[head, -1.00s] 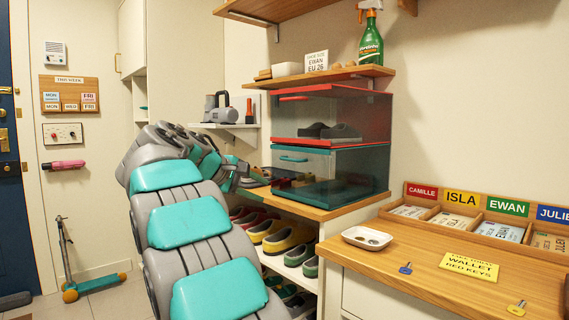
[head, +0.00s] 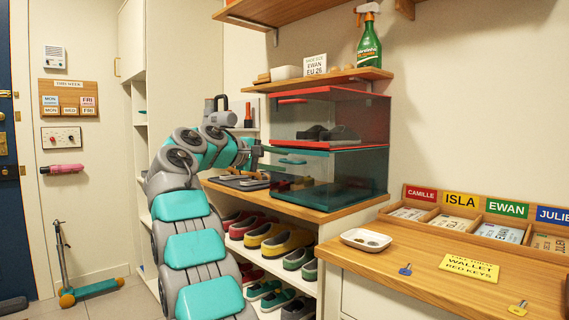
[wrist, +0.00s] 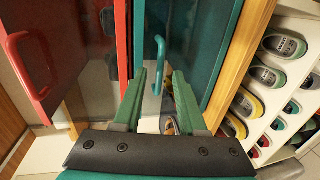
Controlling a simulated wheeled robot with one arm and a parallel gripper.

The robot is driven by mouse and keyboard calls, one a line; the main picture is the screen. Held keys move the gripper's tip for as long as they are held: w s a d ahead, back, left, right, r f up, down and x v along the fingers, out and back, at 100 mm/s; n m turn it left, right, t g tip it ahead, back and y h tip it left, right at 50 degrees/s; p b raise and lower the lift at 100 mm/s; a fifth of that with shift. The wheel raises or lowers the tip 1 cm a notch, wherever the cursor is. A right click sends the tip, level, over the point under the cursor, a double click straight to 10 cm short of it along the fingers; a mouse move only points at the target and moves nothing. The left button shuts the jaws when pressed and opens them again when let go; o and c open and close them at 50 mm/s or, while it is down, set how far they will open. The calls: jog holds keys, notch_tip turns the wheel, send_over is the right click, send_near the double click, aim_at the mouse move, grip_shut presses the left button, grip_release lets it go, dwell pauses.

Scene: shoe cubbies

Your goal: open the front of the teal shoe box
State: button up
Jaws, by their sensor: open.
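The teal shoe box (head: 350,178) is the lower of two stacked clear-sided boxes on the wooden cabinet top. Its front looks shut, and its teal handle (head: 292,161) sticks out on the left side. My gripper (head: 276,153) is open just left of that front, at about handle height. In the wrist view, the teal handle (wrist: 160,48) appears between the two green fingers of my gripper (wrist: 160,76). I cannot tell whether a finger touches it. The teal front (wrist: 200,40) lies right of the handle there.
The red-trimmed box (head: 345,115) sits directly on top; its red handle (wrist: 28,65) juts out beside my gripper. A dark tray (head: 238,183) lies on the cabinet top (head: 325,213) below my arm. Shoes fill the racks underneath. A shelf (head: 345,77) hangs above.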

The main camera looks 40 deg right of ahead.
aim_at(291, 177)
jog(key=shift+x, duration=1.25)
grip_shut()
dwell(0.4)
